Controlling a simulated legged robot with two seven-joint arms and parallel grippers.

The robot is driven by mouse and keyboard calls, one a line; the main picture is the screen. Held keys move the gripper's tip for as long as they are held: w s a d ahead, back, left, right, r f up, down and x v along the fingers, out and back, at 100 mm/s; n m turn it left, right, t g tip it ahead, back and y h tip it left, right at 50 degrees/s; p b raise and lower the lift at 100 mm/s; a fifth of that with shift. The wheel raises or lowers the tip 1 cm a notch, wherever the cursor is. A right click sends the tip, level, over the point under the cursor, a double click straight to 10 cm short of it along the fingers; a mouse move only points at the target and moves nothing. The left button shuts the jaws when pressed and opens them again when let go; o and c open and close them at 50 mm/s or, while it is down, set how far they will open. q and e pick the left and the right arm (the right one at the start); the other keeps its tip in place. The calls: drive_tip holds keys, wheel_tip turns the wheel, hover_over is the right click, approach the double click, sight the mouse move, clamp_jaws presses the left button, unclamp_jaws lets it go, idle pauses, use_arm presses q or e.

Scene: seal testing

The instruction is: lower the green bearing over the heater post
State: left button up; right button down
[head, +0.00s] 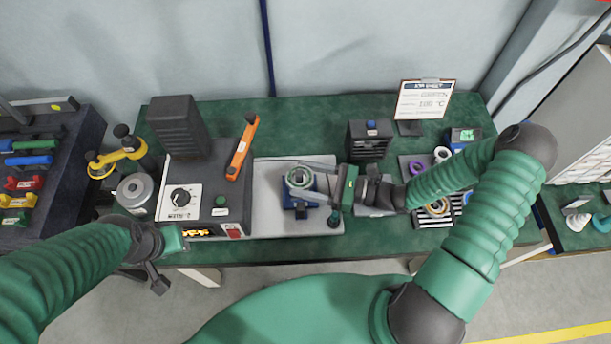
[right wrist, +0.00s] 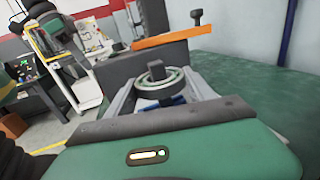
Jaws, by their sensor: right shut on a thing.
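The green bearing (head: 299,180), a ring with a green band, is between the fingers of my right gripper (head: 312,185), which is shut on it. In the right wrist view the bearing (right wrist: 160,91) sits between the two grey fingers, and a dark block-like post (right wrist: 153,74) shows up through its hole. The bearing looks around the post; how far down it sits I cannot tell. A blue base (head: 300,200) is under the bearing in the head view. My left gripper (head: 166,262) is at the bench's front edge, away from the bearing; its jaw opening is unclear.
A grey control box (head: 197,200) with a dial and an orange-handled tool (head: 242,148) stand left of the bearing. A dark block (head: 369,140) stands behind right. Several rings lie on trays at right. A clipboard (head: 425,98) stands at the back.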

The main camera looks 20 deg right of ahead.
drive_tip(key=shift+f+b, duration=1.15)
drive_tip(key=shift+f, duration=0.8)
drive_tip(key=c, duration=0.6)
unclamp_jaws()
drive_tip(key=shift+s+r, duration=0.1)
drive_tip(key=shift+r, duration=0.05)
drive_tip(key=o, duration=0.3)
wheel_tip(320, 180, up, 11)
drive_tip(key=p, duration=1.1)
